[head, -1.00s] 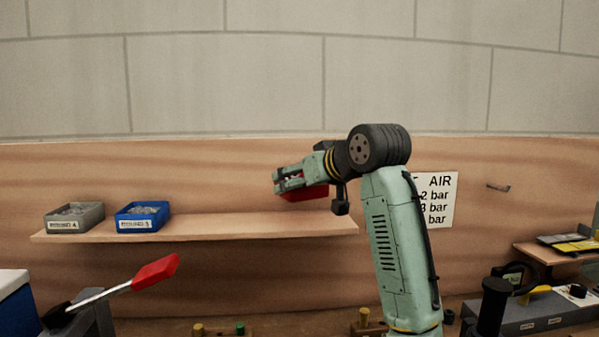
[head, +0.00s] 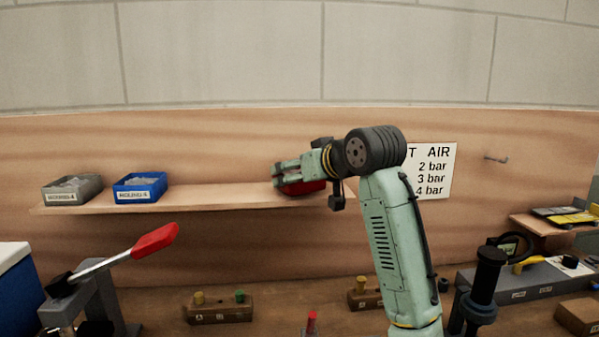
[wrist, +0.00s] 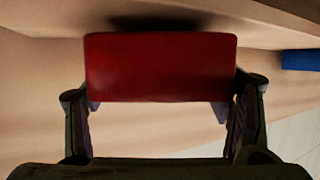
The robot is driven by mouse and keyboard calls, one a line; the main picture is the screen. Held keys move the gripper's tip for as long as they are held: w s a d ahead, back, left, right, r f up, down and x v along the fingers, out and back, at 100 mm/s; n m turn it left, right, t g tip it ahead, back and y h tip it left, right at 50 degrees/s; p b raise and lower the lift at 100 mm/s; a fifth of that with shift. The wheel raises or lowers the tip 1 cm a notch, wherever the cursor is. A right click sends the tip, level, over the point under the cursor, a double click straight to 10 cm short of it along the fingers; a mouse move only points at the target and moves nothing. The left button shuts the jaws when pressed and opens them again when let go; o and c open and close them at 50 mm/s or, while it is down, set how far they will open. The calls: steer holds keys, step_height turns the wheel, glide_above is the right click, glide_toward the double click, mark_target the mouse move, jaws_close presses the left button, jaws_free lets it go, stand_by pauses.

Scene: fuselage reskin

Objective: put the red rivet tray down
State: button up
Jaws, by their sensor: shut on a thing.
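The red rivet tray (head: 303,187) is in my gripper at the right part of the wooden wall shelf (head: 215,199). My gripper (head: 279,177) is shut on the tray and partly covers it in the head view. In the wrist view the red tray (wrist: 160,68) spans the space between the two fingers (wrist: 162,115), with a dark shadow along its upper edge. The tray is at about shelf height; I cannot tell whether its bottom touches the shelf. Its contents are hidden.
A blue tray (head: 140,187) and a grey tray (head: 72,189) stand on the shelf's left part, with bare shelf between the blue tray and my gripper. A red-handled lever (head: 154,240) rises below the shelf. A pressure sign (head: 432,170) is behind my arm.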

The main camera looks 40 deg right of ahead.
steer(key=shift+f+b, duration=0.35)
steer(key=shift+f, duration=0.2)
steer(key=o, duration=1.5)
